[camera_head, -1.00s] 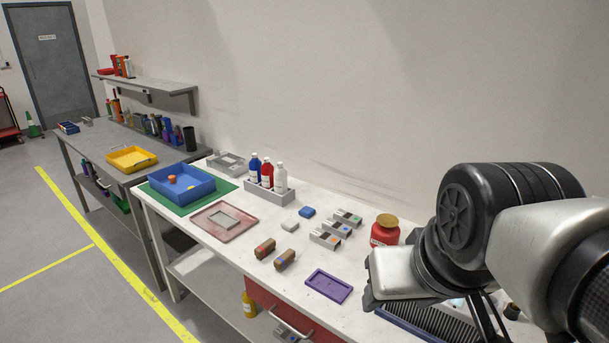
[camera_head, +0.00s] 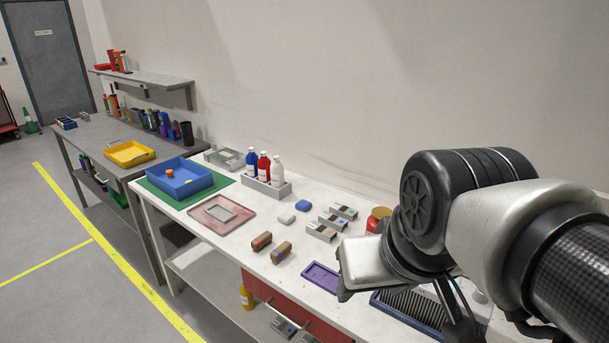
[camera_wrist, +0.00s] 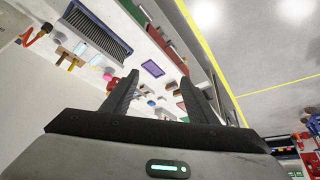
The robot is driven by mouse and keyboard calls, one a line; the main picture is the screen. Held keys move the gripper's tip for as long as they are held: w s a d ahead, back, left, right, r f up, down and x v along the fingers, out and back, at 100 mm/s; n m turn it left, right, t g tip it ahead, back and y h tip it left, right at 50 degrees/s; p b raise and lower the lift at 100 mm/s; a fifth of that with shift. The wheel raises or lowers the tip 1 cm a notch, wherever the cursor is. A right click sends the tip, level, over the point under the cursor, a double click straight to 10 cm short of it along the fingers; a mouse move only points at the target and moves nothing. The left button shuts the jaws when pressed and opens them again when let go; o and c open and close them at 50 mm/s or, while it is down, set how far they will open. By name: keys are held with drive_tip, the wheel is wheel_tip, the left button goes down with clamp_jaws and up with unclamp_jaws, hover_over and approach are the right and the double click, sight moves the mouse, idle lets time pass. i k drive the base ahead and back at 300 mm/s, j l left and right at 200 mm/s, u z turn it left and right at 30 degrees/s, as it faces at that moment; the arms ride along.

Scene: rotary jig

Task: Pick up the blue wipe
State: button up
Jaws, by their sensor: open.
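The blue wipe (camera_head: 303,205) is a small blue folded block lying on the white bench in the head view. A similar white block (camera_head: 286,218) lies just left of it, apart from it. My gripper (camera_wrist: 158,85) is open in the wrist view, with its two dark fingers apart and nothing held between them. In the head view my arm hangs over the right end of the bench, well to the right of the wipe. Its dark fingers point down there, partly hidden by the wrist.
Small grey boxes (camera_head: 321,232) stand right of the wipe, and a bottle rack (camera_head: 268,188) stands behind left.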

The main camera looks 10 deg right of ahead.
sight(303, 204)
drive_tip(key=i+j+z, duration=0.1)
drive_tip(key=z, duration=0.35)
drive_tip(key=i+j+z, duration=0.1)
drive_tip(key=j+z, duration=0.25)
drive_tip(key=z, duration=0.15)
drive_tip(key=j+z, duration=0.45)
drive_tip(key=j, duration=0.65)
drive_tip(key=i+j+z, duration=0.1)
drive_tip(key=j, duration=1.95)
